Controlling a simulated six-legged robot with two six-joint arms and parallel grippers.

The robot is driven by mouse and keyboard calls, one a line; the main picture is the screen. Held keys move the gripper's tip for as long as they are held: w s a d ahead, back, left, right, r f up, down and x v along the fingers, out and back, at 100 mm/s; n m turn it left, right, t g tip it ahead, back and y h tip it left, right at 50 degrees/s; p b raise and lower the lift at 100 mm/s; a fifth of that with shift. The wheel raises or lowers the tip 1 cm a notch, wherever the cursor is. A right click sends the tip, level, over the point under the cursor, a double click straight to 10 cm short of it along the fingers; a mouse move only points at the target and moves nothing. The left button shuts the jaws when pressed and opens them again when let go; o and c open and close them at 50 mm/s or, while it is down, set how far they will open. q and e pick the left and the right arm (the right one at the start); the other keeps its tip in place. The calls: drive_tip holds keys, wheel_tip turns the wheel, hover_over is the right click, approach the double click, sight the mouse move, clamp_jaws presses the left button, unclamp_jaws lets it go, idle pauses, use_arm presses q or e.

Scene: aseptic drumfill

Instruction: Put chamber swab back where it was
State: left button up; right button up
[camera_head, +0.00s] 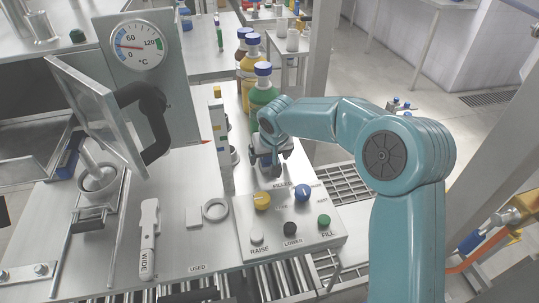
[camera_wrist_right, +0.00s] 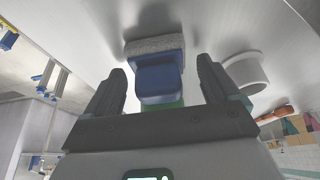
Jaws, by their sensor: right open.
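In the right wrist view, a blue block with a speckled grey pad (camera_wrist_right: 158,80), which looks like the chamber swab, sits between and just beyond the fingers of my right gripper (camera_wrist_right: 160,92). A bit of green shows beneath it. The fingers are apart, with gaps on both sides of the block. In the head view my right gripper (camera_head: 269,168) points down behind the button panel, in front of a green bottle with a blue cap (camera_head: 262,92). The block is not clear there, hidden by my gripper and wrist. My left gripper is not in view.
The control panel (camera_head: 290,238) with coloured knobs stands just in front of my right gripper. An open hatch door (camera_head: 98,112) and a dial gauge (camera_head: 140,45) stand left. A white tool marked WIDE (camera_head: 149,240) and a ring (camera_head: 215,209) lie on the steel bench.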

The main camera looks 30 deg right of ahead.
drive_tip(key=shift+r, duration=0.35)
drive_tip(key=v, duration=1.1)
drive_tip(key=shift+r+p, duration=0.25)
drive_tip(key=shift+p, duration=0.15)
drive_tip(key=shift+s, duration=0.25)
